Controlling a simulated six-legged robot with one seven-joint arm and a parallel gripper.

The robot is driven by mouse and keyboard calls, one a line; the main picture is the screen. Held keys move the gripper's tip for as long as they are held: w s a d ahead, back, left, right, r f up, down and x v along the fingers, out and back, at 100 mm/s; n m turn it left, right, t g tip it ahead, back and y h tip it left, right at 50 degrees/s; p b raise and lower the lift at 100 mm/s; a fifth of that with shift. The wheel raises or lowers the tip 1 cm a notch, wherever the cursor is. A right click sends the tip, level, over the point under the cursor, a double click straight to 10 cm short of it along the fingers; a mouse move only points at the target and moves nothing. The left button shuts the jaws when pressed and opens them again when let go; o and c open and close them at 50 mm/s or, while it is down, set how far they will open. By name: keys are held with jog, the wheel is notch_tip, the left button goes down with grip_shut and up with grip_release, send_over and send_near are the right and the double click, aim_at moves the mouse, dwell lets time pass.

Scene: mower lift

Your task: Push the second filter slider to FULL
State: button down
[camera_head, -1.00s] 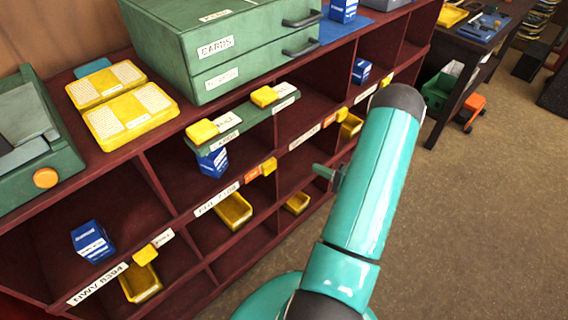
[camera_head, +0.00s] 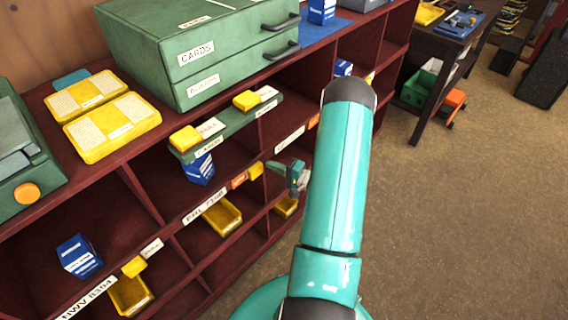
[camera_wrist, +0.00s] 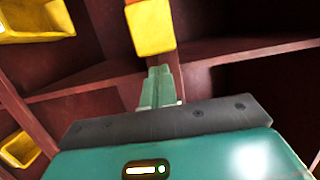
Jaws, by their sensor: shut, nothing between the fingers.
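A yellow slider block (camera_head: 256,170) sits on the front of the middle shelf edge, just right of an orange tag (camera_head: 238,180) and a white label strip. The wrist view shows a yellow block (camera_wrist: 151,27) straight ahead of my fingertips. My gripper (camera_head: 272,166) is shut and empty, its green fingers pointing left at the block from close on its right. In the wrist view the fingers (camera_wrist: 160,74) end just below the block; I cannot tell whether they touch. Two more yellow blocks (camera_head: 186,138) (camera_head: 246,100) sit on a green bar above.
Yellow bins (camera_head: 222,217) (camera_head: 130,296) and blue boxes (camera_head: 199,168) (camera_head: 79,256) stand in the dark red shelf compartments. A green drawer cabinet (camera_head: 150,60) stands on top. Another yellow block (camera_head: 134,266) is at lower left.

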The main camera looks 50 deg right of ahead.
aim_at(252, 177)
jog(key=shift+a, duration=0.35)
jog(key=a, duration=0.7)
jog(key=shift+s, duration=0.1)
jog(key=shift+a, duration=0.1)
